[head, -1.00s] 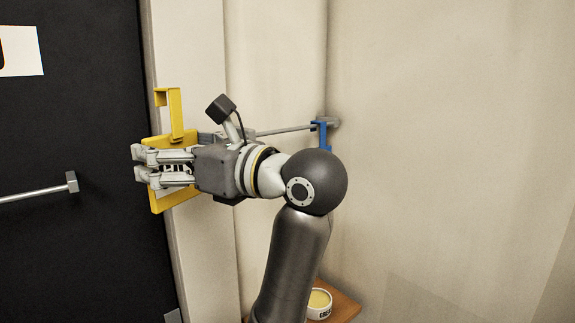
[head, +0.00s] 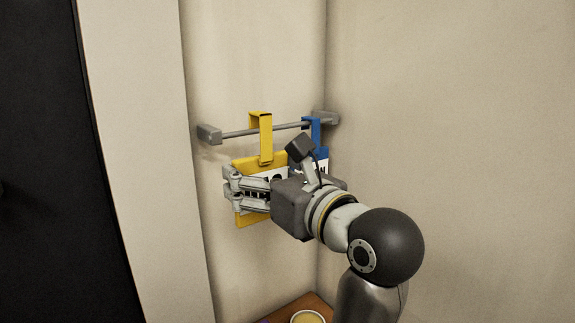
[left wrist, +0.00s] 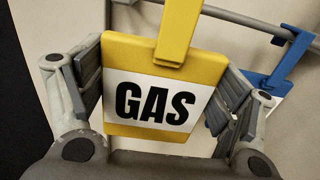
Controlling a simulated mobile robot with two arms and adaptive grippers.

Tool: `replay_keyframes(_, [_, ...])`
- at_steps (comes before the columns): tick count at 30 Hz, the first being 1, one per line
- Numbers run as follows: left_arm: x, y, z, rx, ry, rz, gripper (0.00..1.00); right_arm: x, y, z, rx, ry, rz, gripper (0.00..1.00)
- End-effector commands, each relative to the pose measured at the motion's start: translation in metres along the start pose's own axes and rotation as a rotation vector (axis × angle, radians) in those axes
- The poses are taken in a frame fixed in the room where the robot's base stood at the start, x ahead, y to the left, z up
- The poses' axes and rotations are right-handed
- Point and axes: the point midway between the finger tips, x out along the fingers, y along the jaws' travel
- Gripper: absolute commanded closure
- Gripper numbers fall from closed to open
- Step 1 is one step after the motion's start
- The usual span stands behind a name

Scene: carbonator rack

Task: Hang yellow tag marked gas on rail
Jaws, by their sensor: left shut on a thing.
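The yellow tag (head: 244,163) has a hook on top and a white label; in the left wrist view the tag (left wrist: 160,47) reads GAS. My left gripper (head: 240,190) is shut on the tag's sides and holds it upright in front of the wall. The grey rail (head: 285,127) runs between two wall brackets. In the head view the tag's hook overlaps the rail, its top slightly above the bar; I cannot tell whether it rests on it. The rail also shows behind the hook in the left wrist view (left wrist: 232,17). My right gripper is out of view.
A blue tag (head: 313,124) hangs on the rail to the right of the yellow one, partly hidden by my arm. Below is a wooden surface (head: 316,301) with a round, pale-yellow-topped container (head: 307,317). A dark door stands at the left.

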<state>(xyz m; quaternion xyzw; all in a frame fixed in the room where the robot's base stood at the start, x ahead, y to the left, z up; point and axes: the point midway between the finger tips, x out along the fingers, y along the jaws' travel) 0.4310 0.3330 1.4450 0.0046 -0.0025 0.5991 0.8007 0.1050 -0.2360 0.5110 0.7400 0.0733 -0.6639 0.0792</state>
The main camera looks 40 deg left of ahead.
Motion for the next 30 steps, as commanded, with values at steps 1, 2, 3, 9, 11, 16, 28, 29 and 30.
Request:
replay_keyframes(1, [0.000, 0.000, 0.000, -0.001, -0.001, -0.002, 0.42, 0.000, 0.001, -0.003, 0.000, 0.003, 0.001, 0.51])
replay_keyframes(2, [0.000, 0.000, 0.000, -0.001, -0.001, -0.002, 0.42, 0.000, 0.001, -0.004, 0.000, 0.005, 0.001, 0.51])
replay_keyframes(3, [0.001, 0.000, 0.000, 0.000, -0.001, -0.002, 0.42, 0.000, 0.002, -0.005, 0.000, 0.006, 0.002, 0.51])
replay_keyframes(9, [0.011, 0.000, 0.001, 0.000, -0.001, -0.001, 0.42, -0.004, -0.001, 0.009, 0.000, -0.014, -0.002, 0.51])
replay_keyframes(11, [0.016, 0.000, 0.001, 0.000, -0.002, 0.001, 0.42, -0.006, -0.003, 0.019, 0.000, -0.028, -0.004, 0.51])
replay_keyframes(16, [0.030, 0.000, 0.000, 0.000, -0.002, 0.000, 0.42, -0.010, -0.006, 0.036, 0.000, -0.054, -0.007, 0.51])
replay_keyframes(28, [0.061, 0.001, -0.001, 0.001, -0.001, 0.001, 0.42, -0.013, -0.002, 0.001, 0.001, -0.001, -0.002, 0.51])
replay_keyframes(29, [0.060, 0.000, -0.009, 0.000, 0.000, -0.001, 0.42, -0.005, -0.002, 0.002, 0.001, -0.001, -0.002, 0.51])
replay_keyframes(30, [0.060, 0.000, -0.013, 0.000, 0.000, -0.002, 0.42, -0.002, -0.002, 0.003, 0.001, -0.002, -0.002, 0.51])
